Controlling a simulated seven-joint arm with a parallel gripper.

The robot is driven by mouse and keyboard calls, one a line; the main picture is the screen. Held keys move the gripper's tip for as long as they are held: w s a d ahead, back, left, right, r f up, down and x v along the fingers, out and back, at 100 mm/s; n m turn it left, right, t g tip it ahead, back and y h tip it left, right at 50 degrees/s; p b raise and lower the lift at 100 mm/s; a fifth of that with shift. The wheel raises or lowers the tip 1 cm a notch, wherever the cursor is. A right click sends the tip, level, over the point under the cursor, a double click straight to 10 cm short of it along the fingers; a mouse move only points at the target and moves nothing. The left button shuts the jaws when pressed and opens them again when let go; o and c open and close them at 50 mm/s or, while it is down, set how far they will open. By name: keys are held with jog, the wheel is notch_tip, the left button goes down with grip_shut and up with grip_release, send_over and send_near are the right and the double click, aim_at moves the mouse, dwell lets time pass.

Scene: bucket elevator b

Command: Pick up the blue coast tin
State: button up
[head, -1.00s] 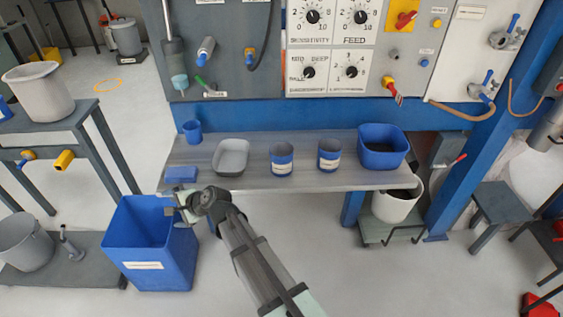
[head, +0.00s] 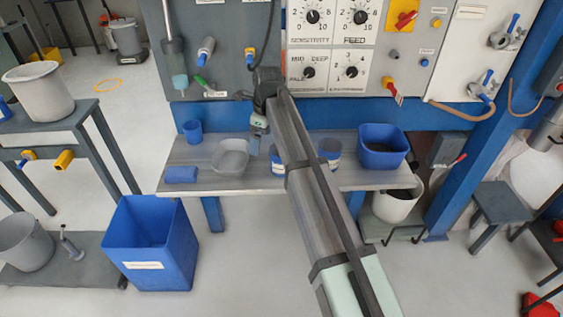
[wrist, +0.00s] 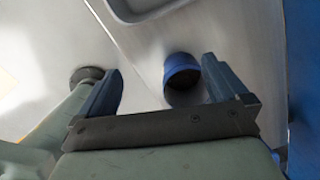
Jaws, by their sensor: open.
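Two blue tins with pale labels stand on the bench; the label words are too small to read, so I cannot tell which is the coast tin. The left tin (head: 277,161) and the right tin (head: 331,149) are partly covered by my arm. My gripper (head: 256,143) is open and empty, above the bench between the grey tray and the left tin. In the wrist view, a blue round tin (wrist: 181,70), seemingly the left one, shows below and between the open fingers (wrist: 162,68), nearer the right finger. Nothing visibly touches it.
The grey tray (head: 231,157) is left of the tins, with a blue cup (head: 192,131) and blue block (head: 181,174) farther left. A blue bucket (head: 382,146) is at right. The control panel (head: 330,50) rises behind the bench.

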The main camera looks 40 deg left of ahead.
jog(key=w+d+r+m+h, duration=0.2)
jog(key=w+d+r+m, duration=0.1)
jog(key=w+d+r, duration=0.15)
jog(key=shift+t, duration=0.3)
jog(key=shift+w+a+f, duration=0.15)
jog(key=shift+f, duration=2.25)
jog(key=shift+w+a+f, duration=0.1)
jog(key=shift+w+f, duration=0.1)
jog(key=shift+f, duration=2.2)
jog(key=shift+w+a+f, duration=0.15)
jog(key=shift+f, duration=2.25)
jog(key=shift+c, duration=0.5)
jog(key=c, duration=1.2)
